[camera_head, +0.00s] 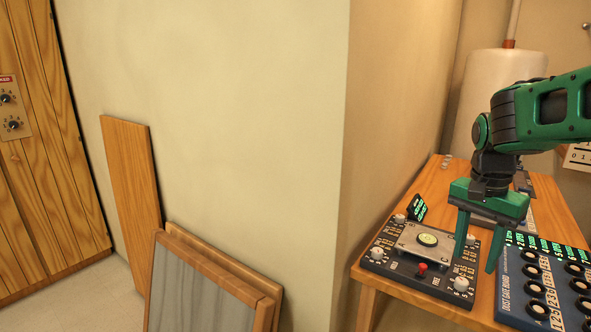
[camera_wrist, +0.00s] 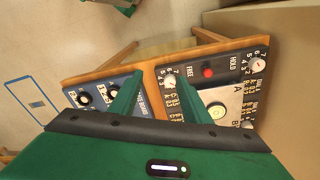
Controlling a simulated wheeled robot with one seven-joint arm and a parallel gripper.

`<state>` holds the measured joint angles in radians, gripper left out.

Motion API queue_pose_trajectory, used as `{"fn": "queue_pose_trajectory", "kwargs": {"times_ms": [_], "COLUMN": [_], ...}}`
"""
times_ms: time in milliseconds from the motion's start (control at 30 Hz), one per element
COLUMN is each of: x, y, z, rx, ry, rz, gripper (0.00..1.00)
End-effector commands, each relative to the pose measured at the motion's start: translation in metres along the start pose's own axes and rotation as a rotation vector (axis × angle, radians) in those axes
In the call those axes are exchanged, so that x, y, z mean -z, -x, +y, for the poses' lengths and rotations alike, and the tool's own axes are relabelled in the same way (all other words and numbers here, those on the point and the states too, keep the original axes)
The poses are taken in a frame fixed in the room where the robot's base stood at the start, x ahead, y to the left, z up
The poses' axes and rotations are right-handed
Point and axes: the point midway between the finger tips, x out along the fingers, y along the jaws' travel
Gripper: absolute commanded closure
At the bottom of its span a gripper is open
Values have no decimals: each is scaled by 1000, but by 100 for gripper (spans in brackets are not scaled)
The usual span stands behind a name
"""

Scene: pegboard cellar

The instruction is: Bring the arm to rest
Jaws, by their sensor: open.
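My green arm reaches in from the right in the head view. My gripper (camera_head: 476,256) points down over the wooden table, its two fingers apart with nothing between them. The fingers are above the right part of a dark control panel (camera_head: 394,265) with white knobs, a red button and a round green level. In the wrist view my gripper (camera_wrist: 152,97) also shows open. There the control panel (camera_wrist: 240,85) is at the right, and a blue board (camera_wrist: 105,84) is at the left. Whether the fingertips touch anything I cannot tell.
The wooden table (camera_head: 424,179) also bears the blue board (camera_head: 511,290) with black round knobs and green displays. A white tank (camera_head: 493,85) stands behind it. A wall corner (camera_head: 348,120) is left of the table. Boards and a framed panel (camera_head: 195,292) lean on the wall.

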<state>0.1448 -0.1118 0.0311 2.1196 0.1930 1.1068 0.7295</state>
Motion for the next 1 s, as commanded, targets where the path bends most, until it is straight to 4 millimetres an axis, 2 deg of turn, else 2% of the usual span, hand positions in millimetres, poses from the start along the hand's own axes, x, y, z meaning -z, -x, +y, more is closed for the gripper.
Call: {"fn": "queue_pose_trajectory", "kwargs": {"times_ms": [33,200,300,400,500,600,1000], "x": [-5,-31,-50,-68,-81,-88,-89], "y": [-3,-24,-38,-51,-60,-65,-66], "z": [29,110,146,172,187,193,194], "rx": [0,10,27,46,62,70,72], "ry": [39,206,298,373,425,453,461], "rz": [-2,-27,-44,-58,-67,-73,-73], "gripper": [57,57,57,57,57,57,57]}}
